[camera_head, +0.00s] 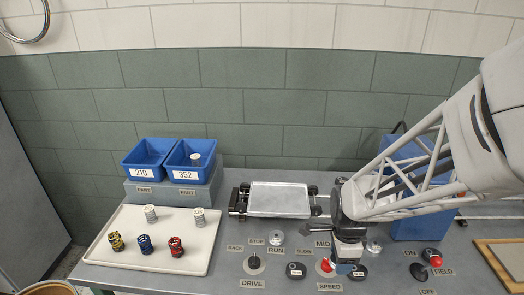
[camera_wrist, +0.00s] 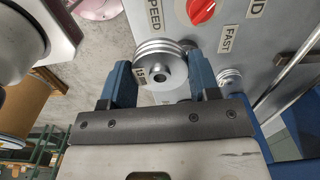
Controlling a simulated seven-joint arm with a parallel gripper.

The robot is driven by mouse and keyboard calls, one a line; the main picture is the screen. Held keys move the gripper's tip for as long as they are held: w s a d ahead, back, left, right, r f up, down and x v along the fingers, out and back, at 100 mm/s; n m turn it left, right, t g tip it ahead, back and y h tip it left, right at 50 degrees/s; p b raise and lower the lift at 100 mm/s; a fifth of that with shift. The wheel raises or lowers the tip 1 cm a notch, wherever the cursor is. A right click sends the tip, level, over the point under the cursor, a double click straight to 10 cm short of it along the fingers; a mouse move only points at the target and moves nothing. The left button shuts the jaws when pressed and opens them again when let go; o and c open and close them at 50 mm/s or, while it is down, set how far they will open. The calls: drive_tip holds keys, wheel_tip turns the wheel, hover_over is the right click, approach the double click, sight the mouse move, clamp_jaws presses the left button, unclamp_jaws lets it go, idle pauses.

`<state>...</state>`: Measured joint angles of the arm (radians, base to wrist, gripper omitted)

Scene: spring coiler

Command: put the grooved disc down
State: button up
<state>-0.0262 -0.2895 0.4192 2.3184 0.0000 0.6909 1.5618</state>
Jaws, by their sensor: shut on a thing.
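My gripper (camera_wrist: 161,82) has two blue fingers, shut on a silver grooved disc (camera_wrist: 160,58) with a small hub. The disc carries a tag that seems to read 1.5 mm. In the head view my gripper (camera_head: 346,268) is low over the right part of the control bench, near the speed dial. I cannot tell whether the disc touches the surface below. A second, smaller-looking silver disc (camera_wrist: 229,78) shows right of the fingers in the wrist view.
Red field switch (camera_head: 435,261) is right. A metal plate (camera_head: 279,200) lies behind. Blue bins (camera_head: 147,172) and a white tray (camera_head: 150,262) with spools stand far left.

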drive_tip(key=w+a+n, duration=0.1)
drive_tip(key=w+a, duration=0.2)
drive_tip(key=w, duration=0.9)
drive_tip(key=w+a+r+n, duration=0.1)
drive_tip(key=w+a, duration=0.1)
drive_tip(key=w, duration=1)
drive_tip(key=w+a+n, duration=0.1)
drive_tip(key=w+a, duration=0.2)
drive_tip(key=w, duration=0.9)
drive_tip(key=shift+w+a+r, duration=0.2)
drive_tip(key=shift+a+r, duration=0.05)
drive_tip(key=shift+a, duration=0.05)
drive_tip(key=w+a+f+n, duration=0.15)
drive_tip(key=w+a, duration=0.25)
drive_tip(key=w, duration=0.5)
drive_tip(key=shift+m, duration=0.25)
drive_tip(key=shift+w+d+f, duration=0.1)
drive_tip(key=shift+f, duration=1.55)
drive_tip(key=shift+w+f, duration=0.1)
drive_tip(key=shift+f, duration=1.5)
hover_over(245, 183)
drive_tip(key=shift+w, duration=0.1)
drive_tip(key=shift+f, duration=1.75)
drive_tip(key=shift+f, duration=0.35)
